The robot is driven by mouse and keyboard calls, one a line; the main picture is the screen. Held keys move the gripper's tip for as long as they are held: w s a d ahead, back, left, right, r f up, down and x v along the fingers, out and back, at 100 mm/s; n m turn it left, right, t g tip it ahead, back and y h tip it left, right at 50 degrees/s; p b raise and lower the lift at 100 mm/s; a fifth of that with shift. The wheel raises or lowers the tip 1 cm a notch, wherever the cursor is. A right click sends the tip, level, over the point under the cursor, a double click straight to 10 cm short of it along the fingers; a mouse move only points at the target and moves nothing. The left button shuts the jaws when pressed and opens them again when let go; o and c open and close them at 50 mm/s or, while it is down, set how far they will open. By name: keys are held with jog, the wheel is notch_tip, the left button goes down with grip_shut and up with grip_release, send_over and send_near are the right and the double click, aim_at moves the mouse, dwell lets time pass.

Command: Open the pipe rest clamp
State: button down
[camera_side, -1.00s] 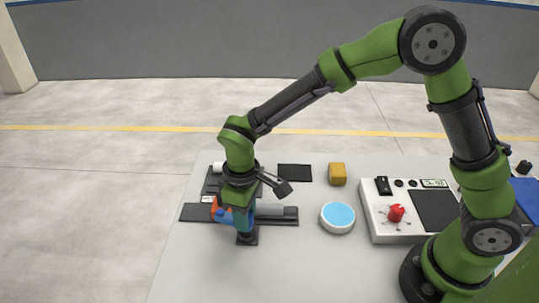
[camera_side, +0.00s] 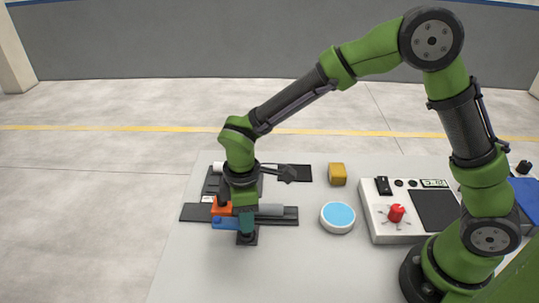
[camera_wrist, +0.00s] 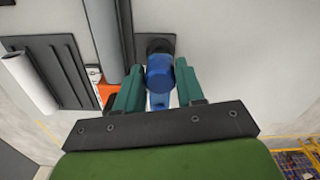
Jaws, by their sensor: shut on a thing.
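The pipe rest clamp shows as an orange body (camera_side: 222,208) with a blue part (camera_side: 224,222) below it, at the front left of the table. In the wrist view, the blue clamp handle (camera_wrist: 160,75) with its rounded end sits between my two green fingers, and a bit of the orange body (camera_wrist: 105,91) shows to the left. My gripper (camera_side: 246,222) points down beside the clamp and is shut on the blue handle; it also shows in the wrist view (camera_wrist: 160,85). A grey pipe (camera_side: 271,210) lies along the black rest (camera_side: 288,221). My gripper hides part of the clamp.
A white pipe (camera_wrist: 29,84) lies on a black ribbed tray (camera_wrist: 62,66) behind the rest. A round blue-topped disc (camera_side: 338,217), a yellow block (camera_side: 338,174) and a control box (camera_side: 376,224) with a red knob stand to the right. The table front is clear.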

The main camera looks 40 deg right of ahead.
jog(key=shift+w+a, duration=0.1)
jog(key=shift+a, duration=0.05)
jog(key=c, duration=0.8)
grip_release()
jog(key=shift+r, duration=0.15)
notch_tip(320, 180, up, 17)
jog(key=shift+f, duration=0.15)
